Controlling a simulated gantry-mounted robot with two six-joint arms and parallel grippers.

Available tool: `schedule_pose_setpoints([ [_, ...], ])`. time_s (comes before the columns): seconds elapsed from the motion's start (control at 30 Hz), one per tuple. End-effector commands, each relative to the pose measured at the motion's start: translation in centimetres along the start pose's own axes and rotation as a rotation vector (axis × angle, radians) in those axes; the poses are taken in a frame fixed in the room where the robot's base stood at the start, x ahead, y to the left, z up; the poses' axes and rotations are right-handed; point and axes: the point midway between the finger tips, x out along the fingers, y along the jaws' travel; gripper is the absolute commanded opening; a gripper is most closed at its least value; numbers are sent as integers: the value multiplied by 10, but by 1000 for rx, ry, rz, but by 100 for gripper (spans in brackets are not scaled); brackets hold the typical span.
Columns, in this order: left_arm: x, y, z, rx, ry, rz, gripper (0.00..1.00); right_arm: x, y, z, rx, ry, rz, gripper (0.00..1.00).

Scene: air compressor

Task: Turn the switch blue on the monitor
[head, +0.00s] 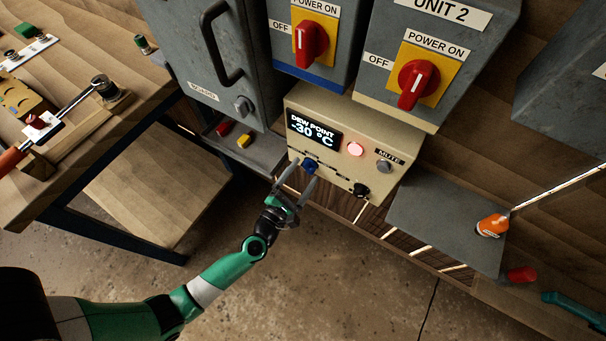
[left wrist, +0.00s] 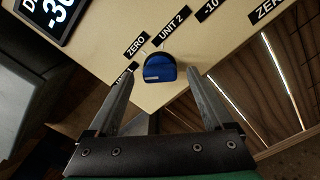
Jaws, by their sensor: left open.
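The monitor (head: 335,135) is a cream box with a lit display (head: 313,130) reading "DEW POINT -30 °C". Its blue switch (head: 310,166) is a knob low on the left of the front face. In the left wrist view the blue switch (left wrist: 159,68) sits just beyond the fingertips, roughly midway between them, near labels "ZERO" and "UNIT 2". My left gripper (head: 296,182) is open and empty in front of the switch; its two fingers also show in the left wrist view (left wrist: 157,80). I cannot tell whether a finger touches the switch. My right gripper is not in view.
Red power switches (head: 311,38) are above. A grey shelf (head: 440,222) is at right, a wooden workbench (head: 75,150) at left.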

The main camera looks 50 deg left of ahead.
Motion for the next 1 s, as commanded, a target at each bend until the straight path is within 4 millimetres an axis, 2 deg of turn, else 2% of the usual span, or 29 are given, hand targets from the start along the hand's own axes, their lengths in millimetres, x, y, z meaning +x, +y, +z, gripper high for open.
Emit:
schedule_pose_setpoints([
  [0.27, 3, 0, 0, 0, 0, 0, 85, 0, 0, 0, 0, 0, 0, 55],
  [0.73, 3, 0, 0, 0, 0, 0, 2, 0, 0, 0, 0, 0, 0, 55],
  [1.0, 3, 0, 1, 20, 0, 0, 0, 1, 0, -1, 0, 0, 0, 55],
])
